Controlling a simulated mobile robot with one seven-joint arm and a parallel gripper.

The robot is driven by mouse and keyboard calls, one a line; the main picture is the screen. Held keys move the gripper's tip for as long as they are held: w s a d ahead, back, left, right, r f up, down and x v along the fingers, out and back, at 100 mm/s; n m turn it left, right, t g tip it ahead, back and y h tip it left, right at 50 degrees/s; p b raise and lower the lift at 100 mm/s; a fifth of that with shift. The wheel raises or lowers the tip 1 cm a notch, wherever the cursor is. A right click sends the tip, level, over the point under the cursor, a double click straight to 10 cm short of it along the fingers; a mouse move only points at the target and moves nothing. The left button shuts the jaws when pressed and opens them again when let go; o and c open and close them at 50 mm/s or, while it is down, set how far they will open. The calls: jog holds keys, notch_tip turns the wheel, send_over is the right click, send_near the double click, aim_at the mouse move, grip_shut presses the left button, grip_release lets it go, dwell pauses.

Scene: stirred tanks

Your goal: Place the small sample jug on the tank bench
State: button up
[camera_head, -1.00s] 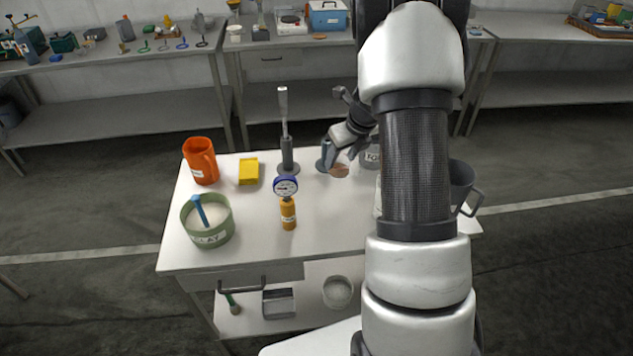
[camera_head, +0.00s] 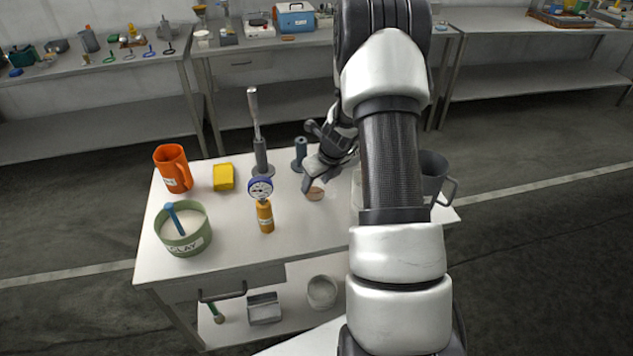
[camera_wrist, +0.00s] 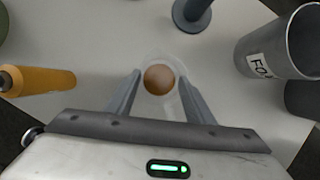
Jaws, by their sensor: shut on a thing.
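A small clear round vessel with brown contents (camera_wrist: 159,79), which looks like the sample jug, is between the fingers of my gripper (camera_wrist: 161,73) in the wrist view. My gripper is shut on it. In the head view my gripper (camera_head: 314,182) is over the white-topped tank bench (camera_head: 300,235), with the brown contents (camera_head: 315,194) just below the fingers. Its clear walls are hard to make out, and I cannot tell whether its base touches the bench.
A yellow gauge bottle (camera_head: 265,216) stands left of my gripper. Behind are a grey post (camera_head: 299,153) and a stirrer stand (camera_head: 261,158). A labelled grey container (camera_wrist: 282,48) stands to the right. A clay tub (camera_head: 184,230), orange jug (camera_head: 173,168) and yellow block (camera_head: 223,177) are further left.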

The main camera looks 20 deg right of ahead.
jog(key=o, duration=1.1)
jog(key=shift+f, duration=0.1)
jog(key=shift+c, duration=0.2)
